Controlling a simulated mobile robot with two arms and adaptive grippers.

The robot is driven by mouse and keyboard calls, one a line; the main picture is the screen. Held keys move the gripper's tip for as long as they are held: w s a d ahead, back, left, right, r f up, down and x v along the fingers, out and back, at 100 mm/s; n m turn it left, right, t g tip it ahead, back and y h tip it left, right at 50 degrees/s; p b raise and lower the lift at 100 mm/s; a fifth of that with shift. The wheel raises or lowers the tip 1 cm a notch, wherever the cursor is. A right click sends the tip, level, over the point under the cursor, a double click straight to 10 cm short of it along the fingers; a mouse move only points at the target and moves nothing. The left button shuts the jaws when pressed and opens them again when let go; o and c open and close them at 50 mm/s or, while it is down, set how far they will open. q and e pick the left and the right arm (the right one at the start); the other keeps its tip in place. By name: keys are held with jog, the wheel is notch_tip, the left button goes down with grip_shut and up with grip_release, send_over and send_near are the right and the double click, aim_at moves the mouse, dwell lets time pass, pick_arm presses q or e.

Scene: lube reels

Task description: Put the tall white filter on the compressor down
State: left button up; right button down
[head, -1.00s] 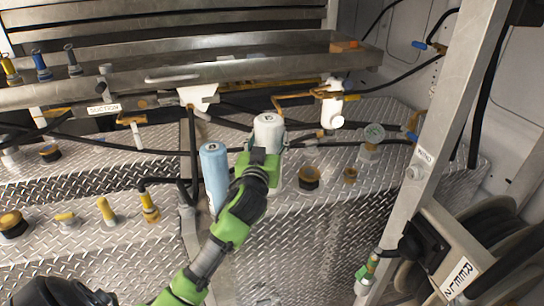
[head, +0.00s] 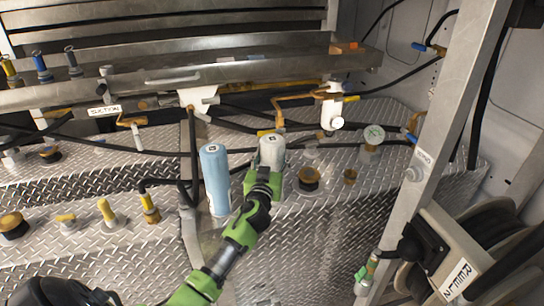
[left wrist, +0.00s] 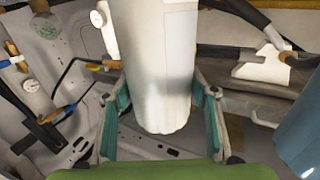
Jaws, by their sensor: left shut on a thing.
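The tall white filter (head: 271,148) is upright in my left gripper (head: 264,180), just right of a blue cylinder (head: 215,178). In the left wrist view, the white filter (left wrist: 158,65) fills the space between the green fingers of my left gripper (left wrist: 163,115), which is shut on it. The filter's lower end shows there, with no contact beneath it visible. In the head view its lower part is hidden by my gripper. I cannot tell which part here is the compressor. My right gripper is not in view.
A white fitting with a pipe (head: 331,105) stands behind and right of the filter. A dark, yellow-topped cap (head: 309,177) is close on its right. A gauge (head: 373,134) and black hoses are farther back. A metal post (head: 430,140) and hose reel (head: 495,235) stand at right.

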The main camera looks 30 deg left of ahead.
pick_arm(q)
jog(key=shift+r, duration=0.1)
jog(key=o, duration=1.8)
jog(key=shift+f, duration=0.2)
jog(key=shift+o, duration=0.8)
